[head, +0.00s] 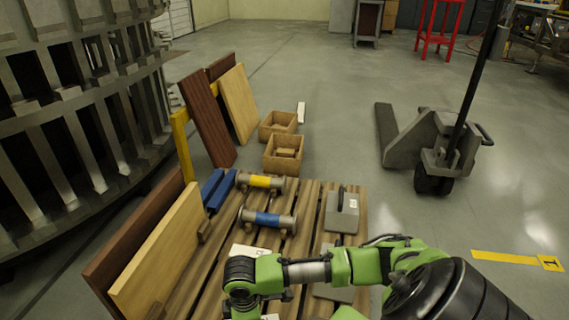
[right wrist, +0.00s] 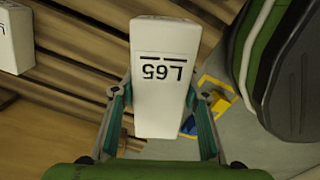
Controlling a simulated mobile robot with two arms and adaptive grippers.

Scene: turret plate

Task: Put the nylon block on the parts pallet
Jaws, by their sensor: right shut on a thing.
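A white block marked L65 (right wrist: 165,95), which looks like nylon, is held in my right gripper (right wrist: 158,98). Its two fingers are shut on the block's sides in the right wrist view. The slatted wooden pallet (head: 308,212) lies in the lower middle of the head view, and its slats (right wrist: 80,68) show behind the block in the wrist view. I cannot tell whether the block touches the pallet. In the head view my right arm reaches left across the pallet's near part; its gripper is not clearly visible there. My left gripper is not in view.
Another white block (right wrist: 14,40) sits at the wrist view's left. The pallet bears a yellow-banded cylinder (head: 260,182), a blue-banded cylinder (head: 267,220) and a grey weight-like block (head: 342,212). Boards (head: 160,255) lean at left. A pallet jack (head: 430,150) stands at right.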

